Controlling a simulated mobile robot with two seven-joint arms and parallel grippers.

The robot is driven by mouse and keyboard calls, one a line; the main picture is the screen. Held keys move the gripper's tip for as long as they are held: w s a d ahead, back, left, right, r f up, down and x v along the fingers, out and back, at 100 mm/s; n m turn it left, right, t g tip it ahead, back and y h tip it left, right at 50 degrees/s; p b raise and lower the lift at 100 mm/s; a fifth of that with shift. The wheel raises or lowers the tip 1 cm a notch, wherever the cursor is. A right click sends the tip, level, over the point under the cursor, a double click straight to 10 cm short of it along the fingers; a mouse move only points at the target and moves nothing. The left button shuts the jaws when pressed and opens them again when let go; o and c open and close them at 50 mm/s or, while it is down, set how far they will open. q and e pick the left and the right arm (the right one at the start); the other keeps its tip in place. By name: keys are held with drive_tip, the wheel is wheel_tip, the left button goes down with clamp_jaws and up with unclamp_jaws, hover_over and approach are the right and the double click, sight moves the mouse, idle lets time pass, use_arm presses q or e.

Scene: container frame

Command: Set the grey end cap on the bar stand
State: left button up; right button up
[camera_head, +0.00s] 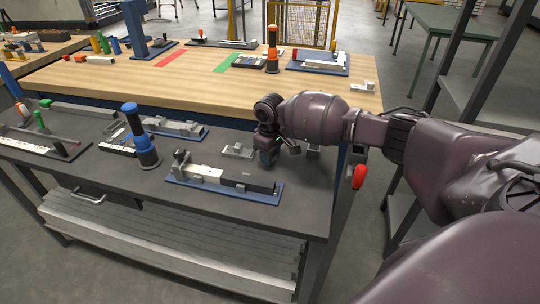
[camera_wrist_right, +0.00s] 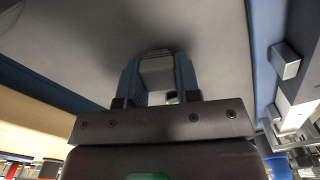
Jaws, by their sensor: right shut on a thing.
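My right gripper (camera_head: 268,160) is low over the dark bench top, just behind the right part of the bar stand. In the right wrist view its blue fingers (camera_wrist_right: 158,80) are shut on a small grey block, which looks like the grey end cap (camera_wrist_right: 157,68). In the head view the fingers hide the cap. The bar stand (camera_head: 222,190) has a blue base with a pale block and a black bar along it; its edge also shows at the right of the wrist view (camera_wrist_right: 262,70). My left gripper is not in view.
A blue-handled tool (camera_head: 141,135) stands left of the bar stand. A wooden table (camera_head: 190,75) is behind. The bench's front right is clear.

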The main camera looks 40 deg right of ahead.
drive_tip(key=o, duration=1)
drive_tip(key=shift+f, duration=0.1)
drive_tip(key=shift+c, duration=0.2)
wheel_tip(320, 180, up, 12)
drive_tip(key=p, duration=0.1)
drive_tip(key=shift+p, duration=0.4)
